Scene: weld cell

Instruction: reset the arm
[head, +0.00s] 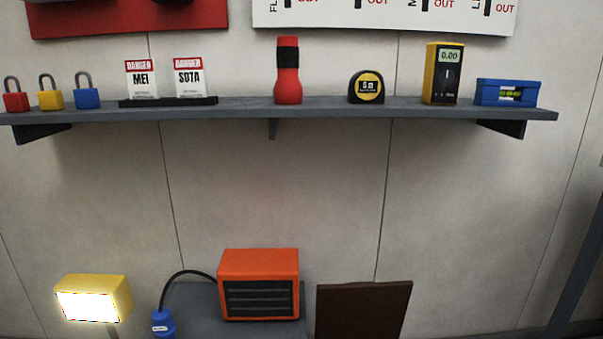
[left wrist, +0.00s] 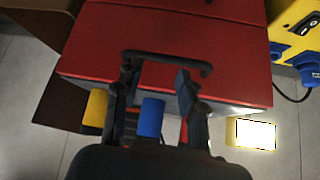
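My left gripper (left wrist: 156,74) shows in the left wrist view with its two dark fingers spread apart. No object is visibly clamped between the fingertips. Beyond the fingers lies a red box (left wrist: 235,55) with a dark handle (left wrist: 172,53); whether the fingers touch the handle I cannot tell. A blue cylindrical thing (left wrist: 150,117) shows between the fingers and a yellow one (left wrist: 96,108) just left of them, both partly hidden by the gripper. Neither arm shows in the head view, and my right gripper is in no view.
A wall shelf (head: 335,110) holds padlocks, danger tags, a red flashlight (head: 287,75), a tape measure (head: 366,87), a yellow meter (head: 442,73) and a blue level (head: 507,93). Below are a lit yellow lamp (head: 93,298), an orange heater-like box (head: 259,284) and a brown panel (head: 362,311).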

